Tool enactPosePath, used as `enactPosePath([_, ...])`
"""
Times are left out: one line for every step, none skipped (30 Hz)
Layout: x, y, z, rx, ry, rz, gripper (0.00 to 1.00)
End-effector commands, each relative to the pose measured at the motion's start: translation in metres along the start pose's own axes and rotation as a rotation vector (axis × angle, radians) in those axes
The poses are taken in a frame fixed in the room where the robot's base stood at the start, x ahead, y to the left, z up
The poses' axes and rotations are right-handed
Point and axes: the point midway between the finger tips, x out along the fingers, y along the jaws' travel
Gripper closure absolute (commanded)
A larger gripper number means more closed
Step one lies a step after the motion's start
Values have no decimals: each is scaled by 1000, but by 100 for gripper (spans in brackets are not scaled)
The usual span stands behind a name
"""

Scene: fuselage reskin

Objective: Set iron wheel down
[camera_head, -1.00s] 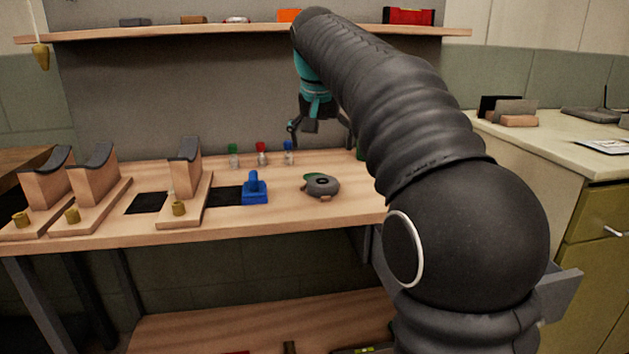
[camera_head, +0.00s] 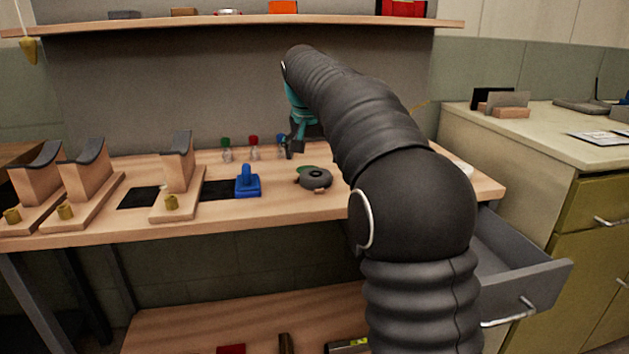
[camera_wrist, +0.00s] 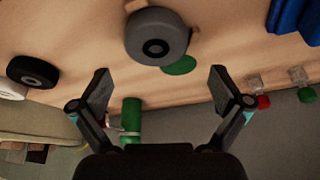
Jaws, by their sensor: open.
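A thick grey wheel (camera_head: 316,178) lies flat on the bench beside a green disc (camera_wrist: 180,65). In the wrist view the grey wheel (camera_wrist: 158,36) shows its dark hub. A second, black wheel (camera_wrist: 33,72) lies on the bench in the wrist view; my arm hides it in the head view. I cannot tell which of the two is the iron wheel. My gripper (camera_wrist: 160,85) is open, with nothing held between its fingers. In the head view my gripper (camera_head: 297,140) is partly hidden, near the back of the bench.
A green cylinder (camera_wrist: 131,115) stands near the left finger. Small bottles with green (camera_head: 226,145), red (camera_head: 254,143) and blue caps stand at the back. A blue tool (camera_head: 247,182) and wooden cradles (camera_head: 178,170) are left. A drawer (camera_head: 520,270) stands open at right.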

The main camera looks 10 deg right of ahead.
Motion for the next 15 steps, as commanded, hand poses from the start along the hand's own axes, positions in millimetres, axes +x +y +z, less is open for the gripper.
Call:
enactPosePath([5,1,2,0,-1,1,0])
enactPosePath([8,2,3,0,-2,1,0])
enactPosePath([14,3,5,0,-3,2,0])
enactPosePath([18,3,6,0,-3,2,0])
enactPosePath([23,4,7,0,-3,2,0])
enactPosePath([28,5,9,1,-3,2,0])
enactPosePath([32,6,10,1,-3,2,0])
enactPosePath([36,5,9,1,-3,2,0])
enactPosePath([40,5,9,1,-3,2,0])
enactPosePath([43,5,9,1,-2,1,0])
enactPosePath([46,5,9,0,-1,1,0])
enactPosePath([48,5,9,0,-1,1,0])
enactPosePath([49,5,9,0,-1,1,0])
enactPosePath([50,5,9,0,-1,1,0])
enactPosePath([51,5,9,0,-1,1,0])
